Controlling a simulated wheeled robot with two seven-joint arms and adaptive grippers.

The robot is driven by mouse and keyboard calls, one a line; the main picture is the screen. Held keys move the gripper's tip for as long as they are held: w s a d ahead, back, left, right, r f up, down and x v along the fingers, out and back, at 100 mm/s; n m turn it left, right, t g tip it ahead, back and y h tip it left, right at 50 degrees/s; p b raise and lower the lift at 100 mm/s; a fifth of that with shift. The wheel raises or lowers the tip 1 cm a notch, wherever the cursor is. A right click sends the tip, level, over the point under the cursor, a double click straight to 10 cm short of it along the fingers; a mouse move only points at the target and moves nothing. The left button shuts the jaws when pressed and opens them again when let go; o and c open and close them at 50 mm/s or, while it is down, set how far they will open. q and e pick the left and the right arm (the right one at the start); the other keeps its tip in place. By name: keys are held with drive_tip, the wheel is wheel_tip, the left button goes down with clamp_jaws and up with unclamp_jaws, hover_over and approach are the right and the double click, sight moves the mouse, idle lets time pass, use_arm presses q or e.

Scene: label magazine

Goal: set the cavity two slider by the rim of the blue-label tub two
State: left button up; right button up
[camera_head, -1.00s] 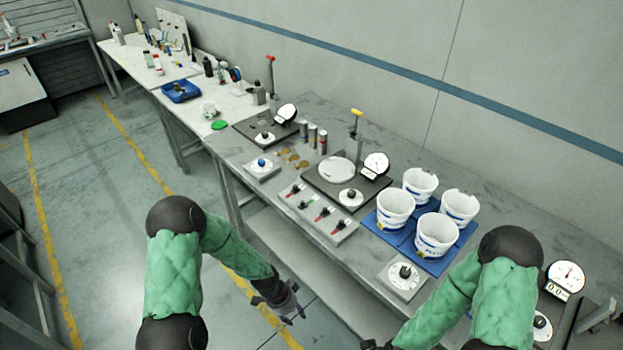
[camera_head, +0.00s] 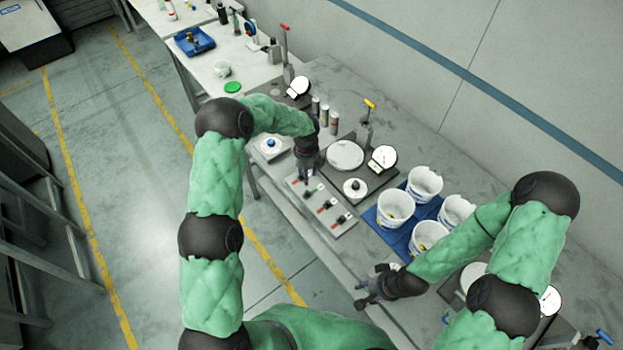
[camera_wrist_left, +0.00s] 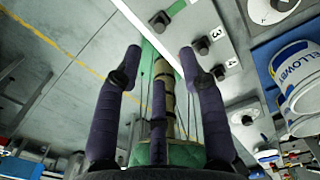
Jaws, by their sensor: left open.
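A grey slider panel (camera_head: 335,222) with several knobs lies near the bench's front edge. In the left wrist view, black knobs (camera_wrist_left: 203,46) sit beside the numbers 3 and 4. My left gripper (camera_head: 306,172) is over the panel's far end, open with nothing between its fingers; its spread fingers (camera_wrist_left: 158,62) also show in the left wrist view. The arm hides some knobs, so I cannot tell which is cavity two. Several white tubs (camera_head: 394,210) stand on a blue mat (camera_head: 372,219); one has blue lettering (camera_wrist_left: 292,62). I cannot tell which is tub two. My right gripper (camera_head: 366,291) looks open and empty.
Right of the panel are a round white plate (camera_head: 345,155) and a dial gauge (camera_head: 383,158). A small box with a blue knob (camera_head: 270,144) lies left of it. Several upright cylinders (camera_head: 324,115) stand behind. My right forearm crosses before the tubs.

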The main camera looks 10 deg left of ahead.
sight(307, 192)
use_arm(q)
wheel_tip(307, 192, down, 11)
drive_tip(key=shift+s+r+p, duration=0.1)
drive_tip(key=shift+r+p, duration=0.05)
drive_tip(key=shift+p, duration=0.65)
clamp_jaws()
